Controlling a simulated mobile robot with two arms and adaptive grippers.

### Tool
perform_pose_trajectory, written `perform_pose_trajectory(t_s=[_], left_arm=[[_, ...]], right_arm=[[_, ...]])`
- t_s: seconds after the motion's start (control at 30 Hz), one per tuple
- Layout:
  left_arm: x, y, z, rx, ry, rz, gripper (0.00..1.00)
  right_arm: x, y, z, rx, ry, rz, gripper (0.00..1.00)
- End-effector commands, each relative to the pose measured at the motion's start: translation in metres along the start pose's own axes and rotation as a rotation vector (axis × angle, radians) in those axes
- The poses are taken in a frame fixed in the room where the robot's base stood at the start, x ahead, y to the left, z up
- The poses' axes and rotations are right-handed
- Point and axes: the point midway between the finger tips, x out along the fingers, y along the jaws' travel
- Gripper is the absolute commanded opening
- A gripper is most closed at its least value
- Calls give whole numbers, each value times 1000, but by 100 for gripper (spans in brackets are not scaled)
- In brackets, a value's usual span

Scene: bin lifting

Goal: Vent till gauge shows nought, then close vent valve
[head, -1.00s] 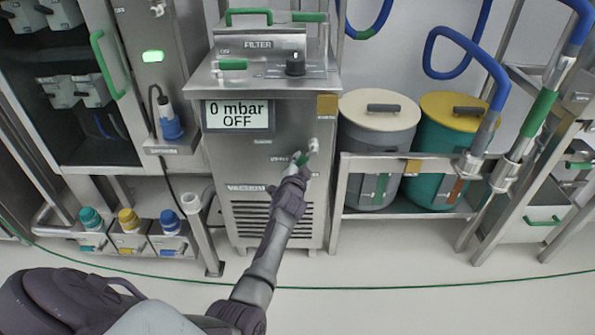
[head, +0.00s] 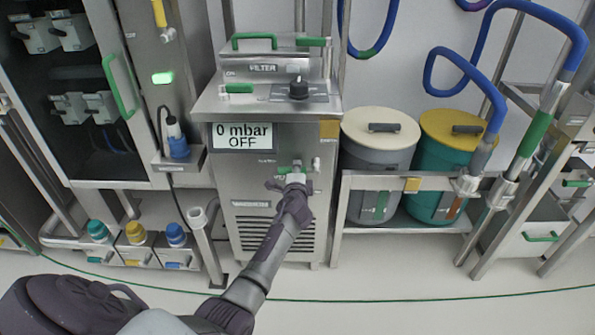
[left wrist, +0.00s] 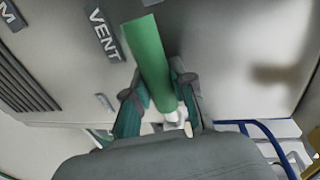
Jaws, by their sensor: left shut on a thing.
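The gauge (head: 241,136) on the steel vacuum cabinet reads "0 mbar OFF". My left gripper (head: 293,176) is at the cabinet front, below and right of the gauge, shut on the green vent valve handle (head: 282,170). In the head view the handle looks roughly level, but the gripper partly hides it. In the left wrist view the green handle (left wrist: 150,60) runs between my two fingers, beside a "VENT" label (left wrist: 103,35). The valve body is mostly hidden. My right gripper is not in view.
A filter box (head: 262,65) and a black knob (head: 298,88) are on top of the cabinet. A rack at right holds a grey bin (head: 378,150) and a teal bin with a yellow lid (head: 432,185). Blue hoses hang above. Small capped containers (head: 137,232) stand at lower left.

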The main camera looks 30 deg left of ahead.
Motion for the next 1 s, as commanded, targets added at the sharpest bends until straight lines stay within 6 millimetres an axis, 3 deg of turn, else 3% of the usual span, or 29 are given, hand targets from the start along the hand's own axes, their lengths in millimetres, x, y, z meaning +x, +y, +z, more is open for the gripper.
perform_pose_trajectory(t_s=[0.63,0.67,0.8,1.0], left_arm=[[0,-6,0,50,-9,-5,0],[0,-6,0,50,-9,-5,29],[0,-5,0,48,-9,-4,50],[0,-4,0,46,-8,-2,50]], right_arm=[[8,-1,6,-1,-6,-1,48],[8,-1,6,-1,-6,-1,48],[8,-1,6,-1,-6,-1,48],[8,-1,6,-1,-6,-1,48]])
